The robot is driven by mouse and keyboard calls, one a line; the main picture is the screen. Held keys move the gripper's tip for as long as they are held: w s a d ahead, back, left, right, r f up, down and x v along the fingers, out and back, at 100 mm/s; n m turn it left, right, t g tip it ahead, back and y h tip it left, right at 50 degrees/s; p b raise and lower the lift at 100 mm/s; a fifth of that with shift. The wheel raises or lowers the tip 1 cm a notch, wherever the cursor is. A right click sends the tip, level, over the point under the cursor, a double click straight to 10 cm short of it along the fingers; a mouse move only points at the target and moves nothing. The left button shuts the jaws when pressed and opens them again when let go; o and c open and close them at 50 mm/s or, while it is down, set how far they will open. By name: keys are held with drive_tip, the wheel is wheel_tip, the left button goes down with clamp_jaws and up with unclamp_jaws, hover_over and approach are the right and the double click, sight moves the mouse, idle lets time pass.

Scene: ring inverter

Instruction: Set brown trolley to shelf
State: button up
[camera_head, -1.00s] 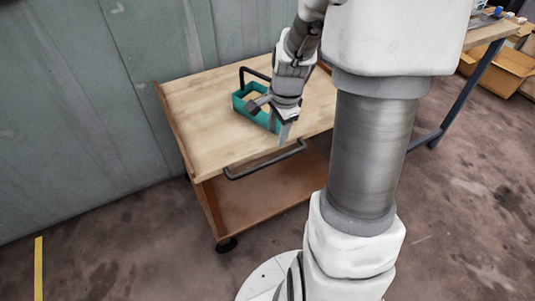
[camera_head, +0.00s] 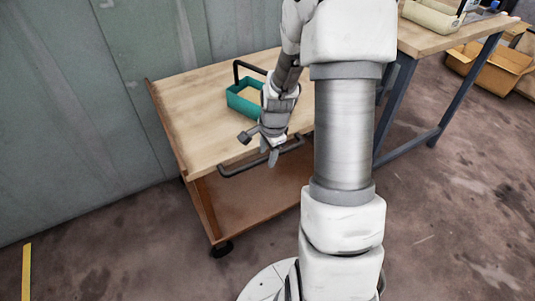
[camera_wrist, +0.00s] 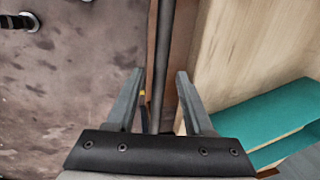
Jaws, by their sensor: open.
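The brown trolley (camera_head: 190,115) has a pale wooden top, brown sides, a lower board and dark wheels. It stands against the grey-green wall in the head view. A dark handle bar (camera_head: 240,168) runs along its near edge. My gripper (camera_head: 268,155) is open at that handle, pointing down. In the wrist view the bar (camera_wrist: 161,55) passes between the two spread fingers of my gripper (camera_wrist: 160,72), with gaps beside it. A teal box (camera_head: 240,103) lies on the trolley top; its edge also shows in the wrist view (camera_wrist: 275,115). I cannot tell which thing is the shelf.
A wooden bench (camera_head: 430,40) with dark grey legs stands at the right, with a pale tray (camera_head: 432,17) on it. Cardboard boxes (camera_head: 490,68) lie beyond it. A yellow strip (camera_head: 27,275) marks the lower left.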

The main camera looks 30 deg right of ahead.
clamp_jaws()
idle(1.4)
